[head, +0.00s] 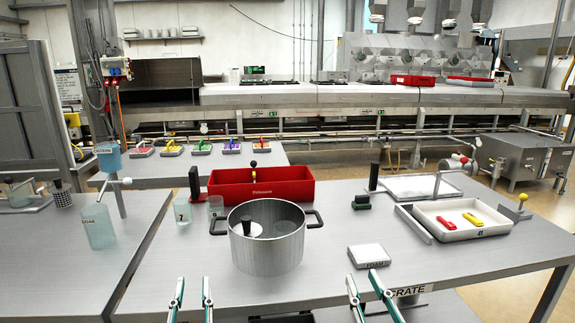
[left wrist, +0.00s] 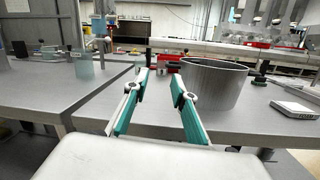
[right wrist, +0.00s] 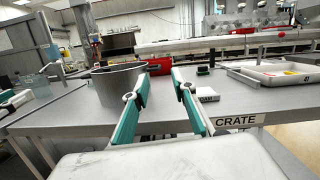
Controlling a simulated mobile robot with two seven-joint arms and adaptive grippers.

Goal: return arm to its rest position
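My left gripper (head: 192,296) is at the bottom of the head view, in front of the near edge of the grey table (head: 330,225). Its two teal-backed fingers are apart with nothing between them, as the left wrist view (left wrist: 160,85) also shows. My right gripper (head: 362,284) is at the bottom, further right, near the CRATE label. Its fingers are also apart and empty, as the right wrist view (right wrist: 158,85) shows. Both grippers are clear of the objects. My arms behind the grippers are mostly out of the head view.
A large metal pot (head: 267,255) stands near the table's front. A white FOAM block (head: 371,256) lies to its right. A red box (head: 290,185) is behind the pot. A white tray (head: 455,221) holds red and yellow pieces at right. The table's left front is clear.

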